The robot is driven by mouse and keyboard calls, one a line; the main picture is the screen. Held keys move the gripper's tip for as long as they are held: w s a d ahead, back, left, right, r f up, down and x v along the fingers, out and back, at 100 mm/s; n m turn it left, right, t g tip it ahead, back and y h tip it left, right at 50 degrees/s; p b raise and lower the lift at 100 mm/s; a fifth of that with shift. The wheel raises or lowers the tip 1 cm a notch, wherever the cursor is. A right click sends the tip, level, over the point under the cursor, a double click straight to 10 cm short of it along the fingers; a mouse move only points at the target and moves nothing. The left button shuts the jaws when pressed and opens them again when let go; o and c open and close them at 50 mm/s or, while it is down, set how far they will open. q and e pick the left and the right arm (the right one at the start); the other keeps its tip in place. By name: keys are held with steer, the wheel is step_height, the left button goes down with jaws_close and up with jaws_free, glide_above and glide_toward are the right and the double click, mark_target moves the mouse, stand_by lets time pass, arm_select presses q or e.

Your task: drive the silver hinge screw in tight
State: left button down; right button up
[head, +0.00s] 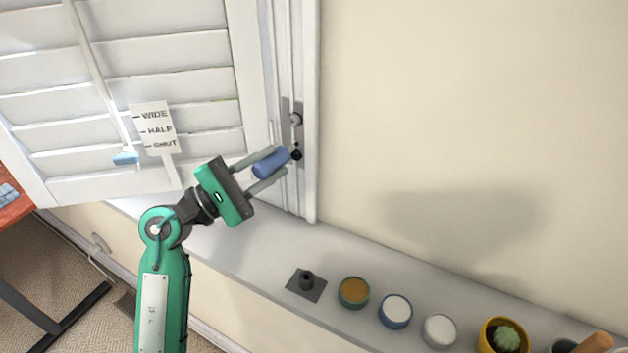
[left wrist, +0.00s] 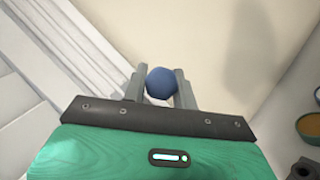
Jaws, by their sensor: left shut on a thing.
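My left gripper (head: 279,161) is shut on a blue-handled tool (head: 271,163), held tilted in front of the lower part of the hinge (head: 287,108) on the white window frame. In the left wrist view the rounded blue handle end (left wrist: 161,82) sits between the fingers (left wrist: 160,88). A dark tip or collar (head: 296,154) shows at the tool's far end, by the hinge; I cannot tell whether it touches a screw. A round screw head (head: 296,119) shows higher on the hinge plate. The silver screw cannot be made out for certain. My right gripper is not in view.
The white louvred shutter (head: 245,80) stands open at the left, with a WIDE/HALF/SHUT card (head: 154,128). The sill (head: 250,245) below bears a dark holder (head: 306,284), several small paint pots (head: 354,292) and a yellow cactus pot (head: 490,330). The wall at right is bare.

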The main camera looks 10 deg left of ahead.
arm_select(q)
steer(key=a, duration=0.1)
steer(key=a+t, duration=0.1)
steer(key=a+n+t, duration=0.1)
steer(key=a, duration=0.1)
steer(key=shift+w+f+y, duration=0.15)
steer(key=shift+w+y, duration=0.25)
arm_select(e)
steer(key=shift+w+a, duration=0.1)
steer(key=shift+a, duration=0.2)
arm_select(q)
steer(key=shift+d, duration=0.1)
steer(key=w, duration=0.1)
steer(key=w+d+b, duration=0.1)
steer(key=w, duration=0.1)
steer(key=w+b, duration=0.1)
steer(key=w, duration=0.1)
steer(key=shift+d, duration=0.35)
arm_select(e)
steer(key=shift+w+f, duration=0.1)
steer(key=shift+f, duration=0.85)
arm_select(q)
steer(key=shift+w+d, duration=0.1)
steer(key=shift+w, duration=0.1)
